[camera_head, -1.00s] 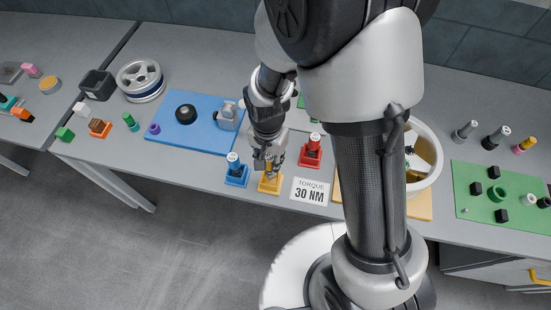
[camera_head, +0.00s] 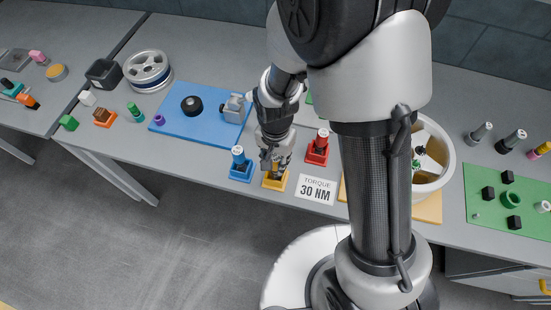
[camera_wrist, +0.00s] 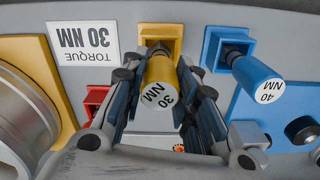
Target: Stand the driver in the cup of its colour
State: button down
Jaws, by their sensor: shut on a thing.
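The yellow driver (camera_wrist: 158,85), marked 30 NM on its end, is between the fingers of my gripper (camera_wrist: 160,112) in the wrist view. My gripper is shut on it. Its dark lower end is at the yellow cup (camera_wrist: 174,34); whether it is fully seated I cannot tell. In the head view my gripper (camera_head: 274,168) is right above the yellow cup (camera_head: 273,184) and largely hides the driver. The blue driver (camera_wrist: 257,79), marked 40 NM, stands in the blue cup (camera_wrist: 213,41). A red driver (camera_head: 322,138) stands in the red cup (camera_head: 315,158).
A sign reading TORQUE 30 NM (camera_head: 317,189) lies right of the yellow cup. A blue mat (camera_head: 188,127) with parts lies left. A white wheel (camera_head: 441,172) and a green mat (camera_head: 513,220) lie right. The blue and red cups stand close beside my gripper.

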jog(key=shift+f+b, duration=0.45)
jog(key=shift+f, duration=0.1)
jog(key=c, duration=1.2)
grip_release()
jog(key=shift+o, duration=0.4)
jog(key=o, duration=0.5)
jog(key=shift+r, duration=0.15)
